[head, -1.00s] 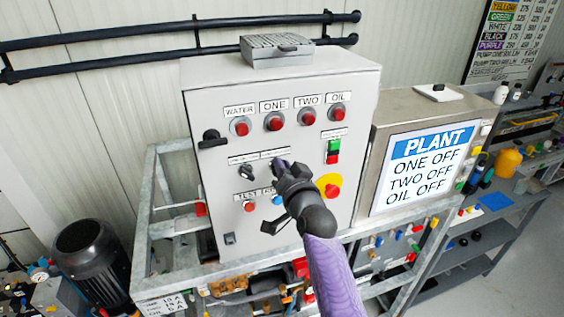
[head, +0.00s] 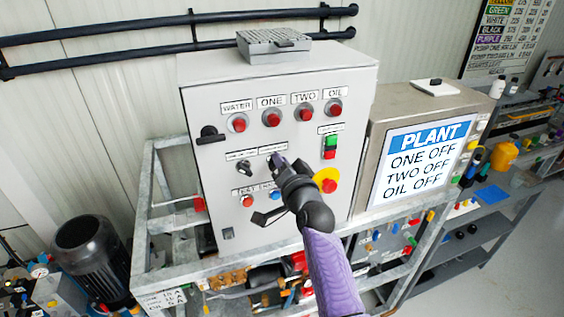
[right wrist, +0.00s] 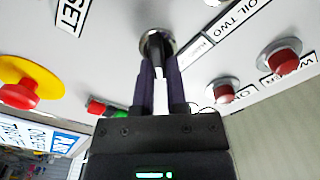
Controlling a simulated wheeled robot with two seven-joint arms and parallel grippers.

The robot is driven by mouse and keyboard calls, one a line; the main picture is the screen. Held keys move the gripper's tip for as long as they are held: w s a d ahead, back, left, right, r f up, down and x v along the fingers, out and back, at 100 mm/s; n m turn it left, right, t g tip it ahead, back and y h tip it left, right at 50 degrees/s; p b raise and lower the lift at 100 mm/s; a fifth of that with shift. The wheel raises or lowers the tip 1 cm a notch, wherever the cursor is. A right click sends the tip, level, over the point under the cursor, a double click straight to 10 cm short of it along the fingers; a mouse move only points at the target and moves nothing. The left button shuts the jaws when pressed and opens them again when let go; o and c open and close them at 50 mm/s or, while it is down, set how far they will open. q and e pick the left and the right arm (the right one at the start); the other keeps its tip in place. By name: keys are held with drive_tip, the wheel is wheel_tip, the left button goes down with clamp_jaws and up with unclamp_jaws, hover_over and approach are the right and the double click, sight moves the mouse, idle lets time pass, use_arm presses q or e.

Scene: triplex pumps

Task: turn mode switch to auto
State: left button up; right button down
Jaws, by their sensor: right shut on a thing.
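The grey control panel (head: 215,190) faces me. It has two selector switches mid-panel under small labels too small to read surely, so I cannot tell which is marked as the mode switch. The left selector switch (head: 243,167) is black and free. My right gripper (head: 275,161) reaches in from the lower right and is shut on the right selector switch, mostly hidden in the head view. In the right wrist view, my dark fingers (right wrist: 158,95) close around the switch, whose round base (right wrist: 157,42) shows at their tips. The switch's setting is hidden. My left gripper is not seen.
Red lamps (head: 272,118) line the panel's top. A yellow-and-red stop button (head: 328,181) and a green-and-red button pair (head: 330,147) sit close right of my gripper. A black door handle (head: 210,135) sticks out at left. The PLANT display (head: 425,160) stands at right.

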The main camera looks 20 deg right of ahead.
drive_tip(key=c, duration=0.7)
unclamp_jaws()
drive_tip(key=shift+o, duration=0.2)
drive_tip(key=shift+s, duration=0.1)
drive_tip(key=s, duration=0.9)
drive_tip(key=shift+s+d, duration=0.15)
drive_tip(key=shift+s, duration=0.25)
drive_tip(key=shift+f, duration=0.15)
